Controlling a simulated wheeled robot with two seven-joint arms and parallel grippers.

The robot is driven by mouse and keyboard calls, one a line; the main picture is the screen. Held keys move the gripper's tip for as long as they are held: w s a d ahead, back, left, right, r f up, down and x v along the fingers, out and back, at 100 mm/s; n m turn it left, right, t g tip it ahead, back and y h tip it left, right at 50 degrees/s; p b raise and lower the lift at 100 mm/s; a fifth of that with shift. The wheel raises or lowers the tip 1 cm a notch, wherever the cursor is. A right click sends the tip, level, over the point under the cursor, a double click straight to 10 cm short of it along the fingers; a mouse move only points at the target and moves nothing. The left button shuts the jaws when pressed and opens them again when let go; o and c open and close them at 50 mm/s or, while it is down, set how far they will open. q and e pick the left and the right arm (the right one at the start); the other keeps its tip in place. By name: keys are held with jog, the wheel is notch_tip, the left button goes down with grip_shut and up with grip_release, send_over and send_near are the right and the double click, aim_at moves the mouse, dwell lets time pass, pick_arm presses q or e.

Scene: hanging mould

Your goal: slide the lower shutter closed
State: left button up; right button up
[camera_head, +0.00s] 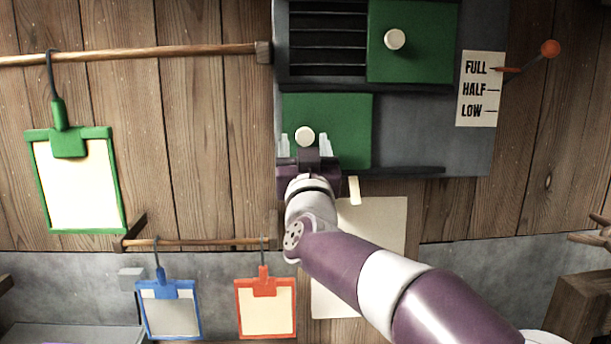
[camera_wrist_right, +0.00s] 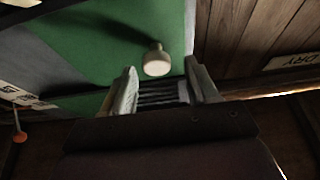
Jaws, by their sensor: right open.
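The lower shutter (camera_head: 345,115) is a green panel with a pale round knob (camera_head: 304,135), at the left of the lower row of the grey vent unit. In the right wrist view the shutter (camera_wrist_right: 110,30) fills the upper part, and its knob (camera_wrist_right: 157,62) stands just ahead of and between the fingertips. My right gripper (camera_head: 305,146) is open, with one finger on each side of the knob in the head view; contact cannot be seen. It also shows in the right wrist view (camera_wrist_right: 162,88). My left gripper is out of view.
The upper shutter (camera_head: 420,60) with its own knob sits beside dark slats (camera_head: 327,40). A label (camera_head: 480,88) and orange-tipped lever (camera_head: 549,48) are at right. Clipboards in green (camera_head: 80,185), blue (camera_head: 170,308) and red (camera_head: 266,308) hang at left from wooden rods.

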jog(key=b+v, duration=0.4)
jog(key=v, duration=0.6)
jog(key=shift+s+a+f, duration=0.15)
jog(key=shift+s+f, duration=0.05)
